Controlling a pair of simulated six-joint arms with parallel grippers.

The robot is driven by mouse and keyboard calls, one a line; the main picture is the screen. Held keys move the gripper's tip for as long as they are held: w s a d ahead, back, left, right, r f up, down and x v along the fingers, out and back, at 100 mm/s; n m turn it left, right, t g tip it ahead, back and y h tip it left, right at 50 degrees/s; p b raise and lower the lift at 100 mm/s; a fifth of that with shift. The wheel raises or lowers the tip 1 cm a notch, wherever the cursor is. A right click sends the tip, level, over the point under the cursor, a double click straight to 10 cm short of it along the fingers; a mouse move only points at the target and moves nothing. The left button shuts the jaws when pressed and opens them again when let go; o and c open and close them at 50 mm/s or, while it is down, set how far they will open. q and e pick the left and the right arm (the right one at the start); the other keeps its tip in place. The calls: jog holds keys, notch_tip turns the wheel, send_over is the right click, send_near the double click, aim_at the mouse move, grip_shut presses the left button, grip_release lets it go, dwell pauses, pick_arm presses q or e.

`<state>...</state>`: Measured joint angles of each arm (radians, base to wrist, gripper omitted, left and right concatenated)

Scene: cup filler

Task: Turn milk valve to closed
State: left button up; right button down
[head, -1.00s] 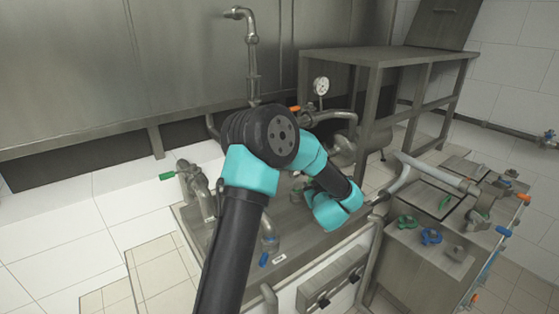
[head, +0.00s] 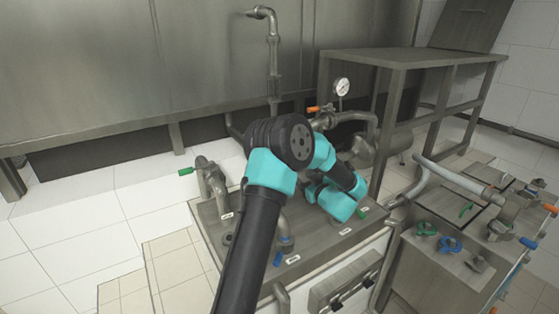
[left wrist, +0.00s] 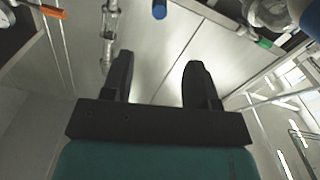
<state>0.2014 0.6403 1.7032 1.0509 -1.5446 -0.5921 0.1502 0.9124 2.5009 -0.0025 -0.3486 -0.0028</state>
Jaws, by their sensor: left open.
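The sloped counter (head: 318,247) carries several labelled pipes and valve handles. A green handle (head: 185,171) is on the left pipe, a blue handle (head: 278,258) is at the front, and another green handle (head: 362,213) is beside my left wrist. An orange handle (head: 313,108) is by the pressure gauge. I cannot read which is the milk valve. In the left wrist view, my left gripper (left wrist: 159,82) is open with nothing between its fingers. Beyond it are an orange handle (left wrist: 42,10), a blue handle (left wrist: 159,9) and a green handle (left wrist: 264,43). The head view hides its fingertips behind my arm.
A pressure gauge (head: 342,87) stands behind my arm, near a metal table (head: 405,57). A tall pipe (head: 272,60) rises at the back. To the right, a lower bench (head: 437,262) holds green and blue valve wheels. Tiled floor is clear at left.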

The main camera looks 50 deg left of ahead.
pick_arm(q)
jog(key=shift+a, duration=0.15)
jog(key=w+a, duration=0.1)
jog(key=a, duration=0.4)
jog(key=w+a, duration=0.1)
jog(key=a, duration=0.5)
jog(key=w+a, duration=0.1)
jog(key=a, duration=0.4)
jog(key=shift+w+a, duration=0.1)
jog(key=shift+a, duration=0.3)
jog(key=shift+c, duration=0.5)
grip_shut()
